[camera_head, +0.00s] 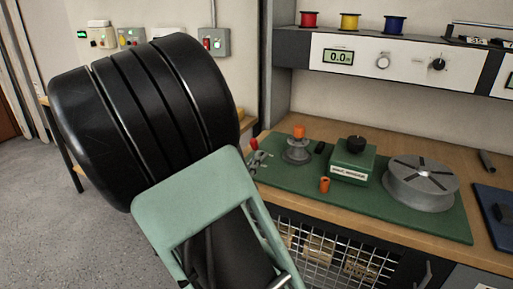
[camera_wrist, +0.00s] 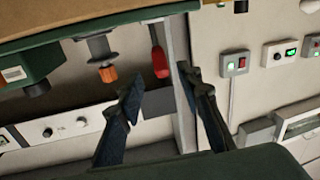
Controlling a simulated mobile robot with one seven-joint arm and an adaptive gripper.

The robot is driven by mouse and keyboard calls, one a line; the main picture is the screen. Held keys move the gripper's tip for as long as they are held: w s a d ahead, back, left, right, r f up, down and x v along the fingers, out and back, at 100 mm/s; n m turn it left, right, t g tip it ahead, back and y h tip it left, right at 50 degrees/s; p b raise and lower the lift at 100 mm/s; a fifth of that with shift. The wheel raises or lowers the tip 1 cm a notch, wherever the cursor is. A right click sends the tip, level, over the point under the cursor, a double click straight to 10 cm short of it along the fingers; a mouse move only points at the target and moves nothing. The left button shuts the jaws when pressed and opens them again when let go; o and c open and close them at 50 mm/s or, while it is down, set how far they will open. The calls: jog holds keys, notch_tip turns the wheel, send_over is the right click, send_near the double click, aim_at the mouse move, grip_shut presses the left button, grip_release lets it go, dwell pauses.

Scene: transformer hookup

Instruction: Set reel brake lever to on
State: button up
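A red handle (camera_wrist: 160,62), which looks like the reel brake lever, shows in the wrist view near the bench edge. Its red tip (camera_head: 254,143) also seems to show at the mat's left end in the head view. Whether it stands at on or off cannot be told. My gripper (camera_wrist: 160,73) is open, its two dark fingers apart. The handle appears between the fingertips in the picture; I see no contact, and the depth is unclear. In the head view my arm hides the gripper. A grey reel (camera_head: 421,181) with a slotted top sits on the mat's right part.
The green mat (camera_head: 304,187) also holds a grey stand with an orange knob (camera_head: 299,131), a green box (camera_head: 352,161) and a small orange piece (camera_head: 324,185). A panel with a display (camera_head: 338,57) and spools is behind. Wall switch boxes (camera_head: 215,42) are at the left.

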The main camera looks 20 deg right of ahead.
aim_at(253, 147)
jog(key=b+x, duration=0.1)
jog(key=x, duration=0.7)
jog(key=shift+d, duration=0.15)
grip_shut()
